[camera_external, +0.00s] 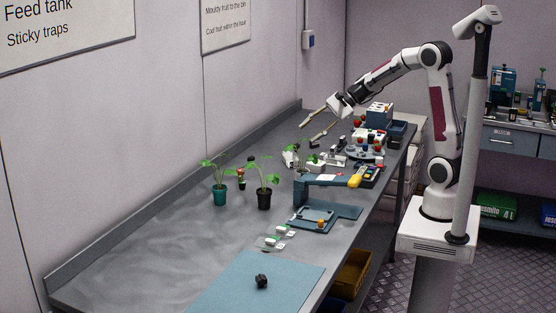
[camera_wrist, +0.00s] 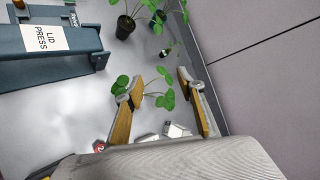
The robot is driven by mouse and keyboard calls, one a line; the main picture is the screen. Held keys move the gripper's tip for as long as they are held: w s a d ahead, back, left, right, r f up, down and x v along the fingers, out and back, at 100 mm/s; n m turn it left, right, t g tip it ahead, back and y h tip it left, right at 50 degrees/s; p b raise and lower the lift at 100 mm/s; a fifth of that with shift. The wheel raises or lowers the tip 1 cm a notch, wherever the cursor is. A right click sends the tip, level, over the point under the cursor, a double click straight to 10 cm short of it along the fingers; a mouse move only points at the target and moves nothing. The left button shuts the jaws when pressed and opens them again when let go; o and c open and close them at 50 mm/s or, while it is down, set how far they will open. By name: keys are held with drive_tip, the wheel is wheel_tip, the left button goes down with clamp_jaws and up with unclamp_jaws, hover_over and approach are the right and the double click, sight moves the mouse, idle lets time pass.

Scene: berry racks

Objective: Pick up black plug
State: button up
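A small black object (camera_external: 262,281), which looks like the black plug, sits on the blue mat (camera_external: 232,290) at the near end of the bench in the external view. Its details are too small to make out. It does not show in the wrist view. My gripper (camera_external: 304,130) is high over the far part of the bench, well away from the mat. In the wrist view, my gripper (camera_wrist: 159,82) has its two tan fingers spread apart with nothing held between them. A green-leaved plant shows below and between the fingers.
Potted plants (camera_external: 264,197) stand mid-bench near the wall. A blue lid press (camera_external: 325,181) stands beside them, also seen in the wrist view (camera_wrist: 50,48). Racks and jars crowd the far end. The bench's near left is clear.

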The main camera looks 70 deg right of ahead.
drive_tip(key=w+d+f+m+t, duration=0.25)
drive_tip(key=w+d+m, duration=0.25)
drive_tip(key=w+d, duration=0.25)
drive_tip(key=m+t+h, duration=0.3)
drive_tip(key=m+h, duration=0.4)
drive_tip(key=m, duration=0.7)
approach(297, 144)
drive_tip(key=w, duration=0.2)
drive_tip(key=shift+w+d+f+g, duration=0.1)
drive_tip(key=shift+w+d+g, duration=0.05)
drive_tip(key=shift+w+g, duration=0.15)
drive_tip(key=shift+w, duration=0.15)
drive_tip(key=shift+x, duration=1.2)
drive_tip(key=shift+w+f, duration=0.1)
drive_tip(key=shift+f+x, duration=0.2)
drive_tip(key=shift+x, duration=2.2)
